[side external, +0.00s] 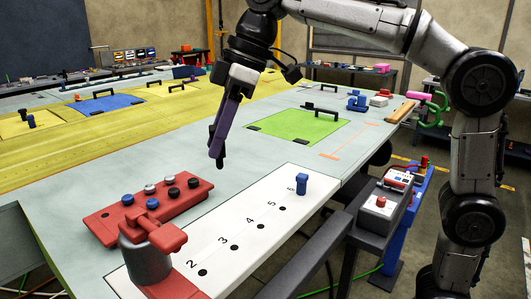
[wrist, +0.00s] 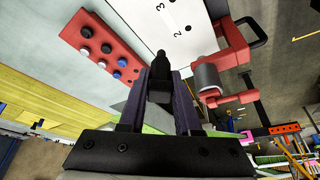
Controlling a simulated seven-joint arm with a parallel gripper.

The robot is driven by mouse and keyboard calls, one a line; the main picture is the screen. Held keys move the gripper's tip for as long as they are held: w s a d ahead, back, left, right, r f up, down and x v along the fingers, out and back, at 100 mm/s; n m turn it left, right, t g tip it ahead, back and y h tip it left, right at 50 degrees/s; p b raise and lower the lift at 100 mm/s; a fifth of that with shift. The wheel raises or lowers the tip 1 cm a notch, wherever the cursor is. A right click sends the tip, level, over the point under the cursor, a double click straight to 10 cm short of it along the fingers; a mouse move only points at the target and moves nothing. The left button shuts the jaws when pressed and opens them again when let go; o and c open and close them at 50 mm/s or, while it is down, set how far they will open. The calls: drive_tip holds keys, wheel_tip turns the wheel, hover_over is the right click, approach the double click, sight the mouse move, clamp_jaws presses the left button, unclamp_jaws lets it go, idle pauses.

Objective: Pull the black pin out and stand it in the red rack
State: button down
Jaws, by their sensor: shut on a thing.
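My gripper (side external: 217,150) is shut on a black pin (side external: 220,163) and holds it in the air above the grey table. The pin's end sticks out below the fingertips, and the wrist view shows the pin (wrist: 158,66) between the two purple fingers (wrist: 160,88). The red rack (side external: 104,226) lies on the table to the lower left of my gripper. It holds several black, blue and grey pins. The rack also shows at the upper left of the wrist view (wrist: 103,38). The pin is apart from the rack.
A white strip (side external: 222,262) with numbered holes runs beside the rack; a blue pin (side external: 302,184) stands near its 6 end. A red clamp-like fixture (side external: 150,247) with a grey cylinder (wrist: 206,78) stands beside the rack. A green mat (side external: 300,125) lies behind.

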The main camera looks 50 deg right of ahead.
drive_tip(key=w+a, duration=0.5)
drive_tip(key=w, duration=0.4)
hover_over(154, 208)
drive_tip(key=a, duration=0.5)
drive_tip(key=shift+w+a+f, duration=0.1)
drive_tip(key=shift+w+f, duration=0.05)
drive_tip(key=shift+f, duration=2.95)
drive_tip(key=shift+w+a+f, duration=0.1)
drive_tip(key=shift+f, duration=3)
drive_tip(key=shift+f, duration=0.1)
drive_tip(key=shift+f, duration=1.35)
drive_tip(key=c, duration=0.5)
unclamp_jaws()
